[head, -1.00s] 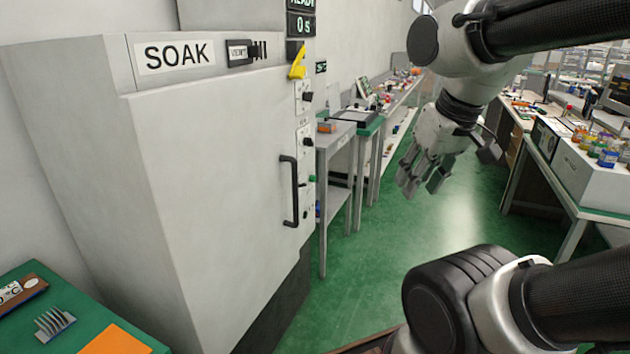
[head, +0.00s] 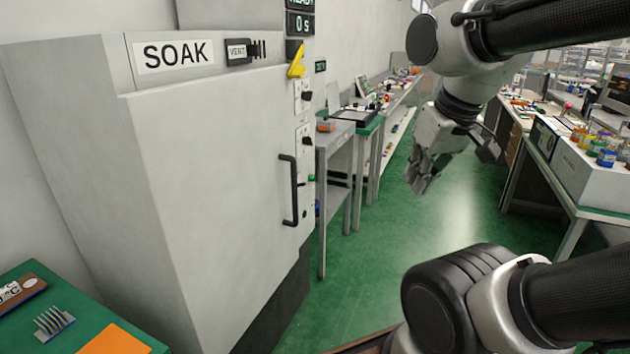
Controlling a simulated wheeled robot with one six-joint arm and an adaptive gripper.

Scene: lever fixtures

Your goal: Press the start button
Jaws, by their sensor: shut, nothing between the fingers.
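A grey cabinet marked SOAK (head: 200,190) fills the left of the head view, its door closed. On its narrow right side is a control strip with black knobs (head: 306,96), a small green button (head: 312,178) and a blue part (head: 317,208) below it. Their labels are too small to read, so I cannot tell for certain which is the start button. My gripper (head: 418,188) hangs in the air to the right of the cabinet, fingers together and pointing down, empty, well apart from the buttons.
A black door handle (head: 290,190) juts out just left of the green button. A yellow lever (head: 297,65) and a display reading 0 s (head: 300,23) are above. Side tables (head: 340,135) stand behind. The green floor (head: 370,270) is clear; a workbench (head: 585,185) is at right.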

